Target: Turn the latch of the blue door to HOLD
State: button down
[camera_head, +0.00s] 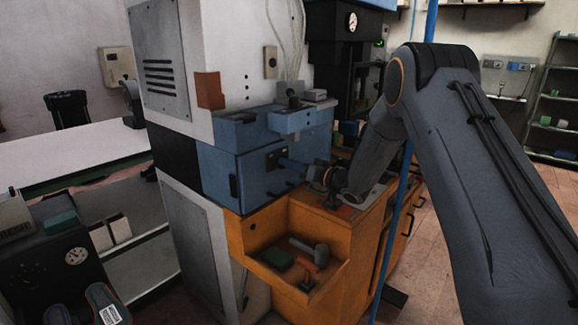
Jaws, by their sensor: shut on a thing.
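The blue door (236,178) is the front of a blue box set in the tall white and grey machine. Its latch (274,158) shows as a small dark piece near the door's upper right. My gripper (286,163) reaches in from the right and is shut on the latch. The latch's angle and any HOLD marking are too small to read. My wrist and gripper hide part of the door's right side.
An orange cabinet (262,228) below the door has an open tray with a hammer (312,252) and a green block (278,259). A blue ledge (300,119) with small items juts out above the latch. A blue upright pole (393,235) stands beside my arm.

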jog(key=shift+w+m, duration=0.1)
jog(key=shift+m, duration=2)
jog(key=c, duration=1.8)
grip_release()
jog(key=shift+d, duration=0.1)
jog(key=shift+b+v, duration=1.05)
jog(key=shift+v, duration=2.85)
